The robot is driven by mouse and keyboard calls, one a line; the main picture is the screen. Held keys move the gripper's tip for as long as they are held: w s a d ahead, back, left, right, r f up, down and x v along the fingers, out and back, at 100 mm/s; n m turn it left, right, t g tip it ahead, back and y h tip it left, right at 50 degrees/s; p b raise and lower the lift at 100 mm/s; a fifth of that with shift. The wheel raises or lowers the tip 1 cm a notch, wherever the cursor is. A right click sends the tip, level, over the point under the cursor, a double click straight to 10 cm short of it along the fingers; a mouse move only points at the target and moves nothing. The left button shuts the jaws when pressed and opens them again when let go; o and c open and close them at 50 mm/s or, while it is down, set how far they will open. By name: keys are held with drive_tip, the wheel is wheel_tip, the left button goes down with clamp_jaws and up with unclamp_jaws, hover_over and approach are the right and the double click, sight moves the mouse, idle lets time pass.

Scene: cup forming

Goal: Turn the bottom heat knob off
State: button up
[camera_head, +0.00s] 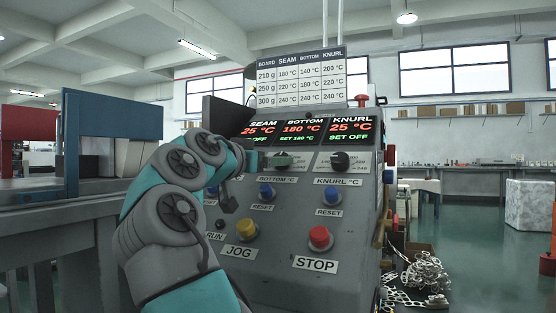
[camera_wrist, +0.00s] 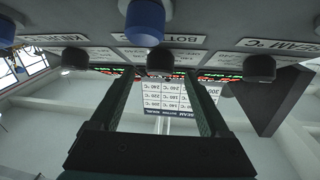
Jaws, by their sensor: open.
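The bottom heat knob (camera_wrist: 159,62) is a dark round knob on the grey control panel (camera_head: 300,268). In the wrist view, which is upside down, it sits between the tips of my two gripper fingers. My gripper (camera_wrist: 158,76) is open, one finger on each side of the knob; I cannot tell whether they touch it. In the head view my gripper (camera_head: 282,160) reaches the panel from the left and largely covers the bottom knob. The display (camera_head: 300,130) reads BOTTOM 180 °C, SET 180 °C; SEAM and KNURL read 25 °C, SET OFF.
The knurl knob (camera_head: 340,161) and the seam knob (camera_wrist: 259,67) flank the bottom knob. Blue reset buttons (camera_head: 266,191) (camera_head: 332,192), a yellow jog button (camera_head: 246,229) and a red stop button (camera_head: 320,237) lie below. A temperature chart (camera_head: 301,78) stands above.

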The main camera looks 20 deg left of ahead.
drive_tip(key=shift+p+x, duration=0.3)
drive_tip(key=shift+x, duration=1.25)
drive_tip(key=shift+c, duration=0.2)
clamp_jaws()
